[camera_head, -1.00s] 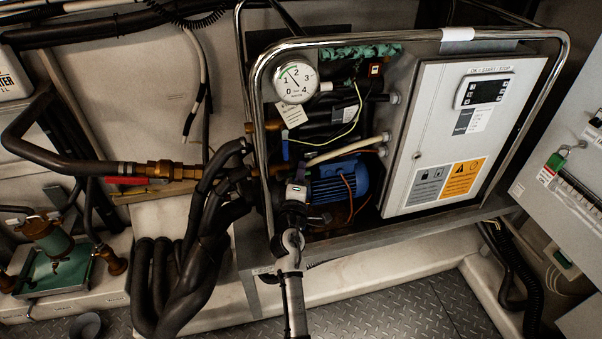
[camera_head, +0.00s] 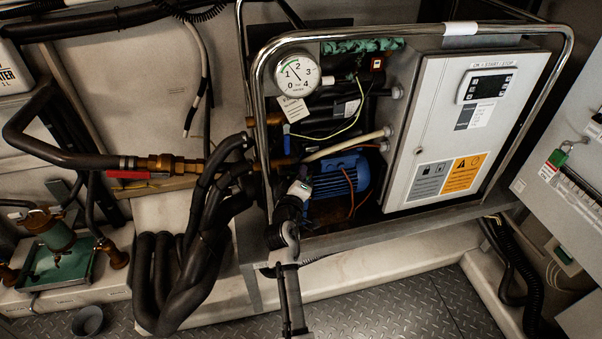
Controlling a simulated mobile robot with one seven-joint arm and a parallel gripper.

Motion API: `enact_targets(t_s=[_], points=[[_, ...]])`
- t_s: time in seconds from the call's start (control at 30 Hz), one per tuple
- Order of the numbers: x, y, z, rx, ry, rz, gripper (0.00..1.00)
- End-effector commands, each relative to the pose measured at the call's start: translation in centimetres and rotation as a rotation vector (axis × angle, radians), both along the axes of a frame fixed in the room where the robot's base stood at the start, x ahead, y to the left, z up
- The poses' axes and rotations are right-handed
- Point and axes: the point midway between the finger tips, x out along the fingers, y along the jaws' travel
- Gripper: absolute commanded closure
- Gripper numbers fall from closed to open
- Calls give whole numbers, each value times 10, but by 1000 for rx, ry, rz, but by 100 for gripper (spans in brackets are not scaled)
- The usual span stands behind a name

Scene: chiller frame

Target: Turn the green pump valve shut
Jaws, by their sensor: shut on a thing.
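My gripper (camera_head: 297,192) is at the lower left of the chiller frame, just left of the blue pump motor (camera_head: 340,176). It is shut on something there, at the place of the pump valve. My own wrist and gripper body cover the valve and the fingertips, so the green handle and its angle cannot be made out. My arm comes up to it from the bottom of the picture.
The chrome tube frame (camera_head: 262,120) rises close to my gripper. A pressure gauge (camera_head: 297,75) hangs above. Thick black hoses (camera_head: 205,205) lie to the left, and the white control cabinet (camera_head: 425,125) stands to the right.

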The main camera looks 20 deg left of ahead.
Motion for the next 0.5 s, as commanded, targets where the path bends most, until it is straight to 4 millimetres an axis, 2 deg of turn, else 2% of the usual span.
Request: enact_targets(t_s=[0.5], points=[[-1,1,-3,34,24,1,100]])
